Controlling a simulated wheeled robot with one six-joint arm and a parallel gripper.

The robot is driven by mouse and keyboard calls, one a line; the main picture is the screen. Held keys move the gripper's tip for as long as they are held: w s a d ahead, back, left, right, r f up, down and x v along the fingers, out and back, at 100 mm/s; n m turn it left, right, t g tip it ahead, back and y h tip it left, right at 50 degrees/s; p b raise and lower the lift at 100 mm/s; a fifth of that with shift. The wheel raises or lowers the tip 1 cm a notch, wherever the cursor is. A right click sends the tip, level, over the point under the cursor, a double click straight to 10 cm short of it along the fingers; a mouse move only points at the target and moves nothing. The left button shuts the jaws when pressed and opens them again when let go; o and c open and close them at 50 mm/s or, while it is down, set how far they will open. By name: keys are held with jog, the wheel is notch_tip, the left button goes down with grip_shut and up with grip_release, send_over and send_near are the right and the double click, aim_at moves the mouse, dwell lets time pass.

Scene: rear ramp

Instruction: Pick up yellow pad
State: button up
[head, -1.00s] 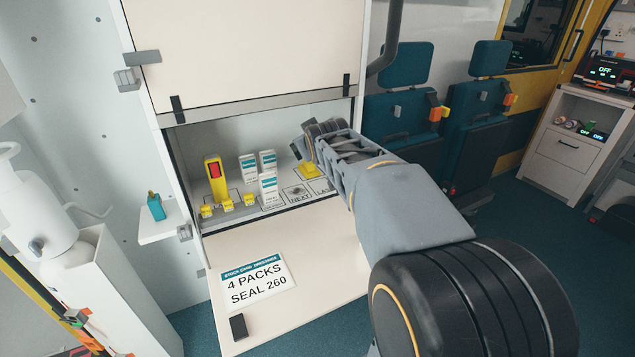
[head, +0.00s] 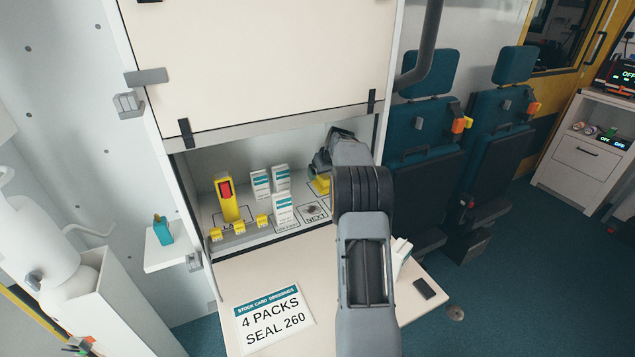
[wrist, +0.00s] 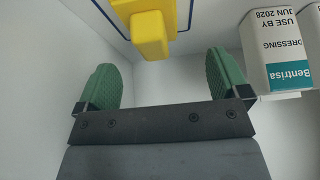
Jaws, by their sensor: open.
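The yellow pad (head: 320,186) sits at the right end of the open cabinet's shelf, partly hidden by my arm in the head view. In the wrist view, a yellow block with a raised grip (wrist: 150,35) shows at the top, beside a blue outline; it appears to be this pad. My gripper (wrist: 164,80) is open, its two green fingertips spread apart with nothing between them. The yellow block lies beyond the fingertips, between their lines. In the head view my gripper is over the pad's end of the shelf, its fingers mostly hidden.
White dressing packs (head: 283,208) stand left of the pad; one also shows close to the right fingertip in the wrist view (wrist: 278,50). A yellow device with a red face (head: 226,197) and small yellow pieces stand farther left. The lowered flap (head: 228,318) holds a stock card (head: 274,318).

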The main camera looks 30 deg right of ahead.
aim_at(323, 176)
jog(key=shift+d+x, duration=0.2)
jog(key=shift+x, duration=1.3)
jog(key=shift+d+x, duration=0.15)
jog(key=shift+x, duration=1.35)
jog(key=shift+s, duration=0.15)
jog(key=shift+c, duration=0.2)
jog(key=c, duration=1)
jog(key=shift+o, duration=0.2)
jog(key=shift+s+a+r, duration=0.25)
jog(key=shift+r, duration=0.15)
notch_tip(323, 176, up, 6)
jog(key=shift+r+p, duration=0.1)
jog(key=shift+p, duration=0.3)
jog(key=s+a, duration=0.4)
jog(key=s+a+b, duration=0.1)
jog(key=s+a, duration=0.3)
jog(key=s, duration=0.1)
jog(key=s+a+b, duration=0.1)
jog(key=s+a, duration=0.3)
jog(key=s, duration=0.1)
jog(key=shift+s+a, duration=0.25)
jog(key=shift+a, duration=0.15)
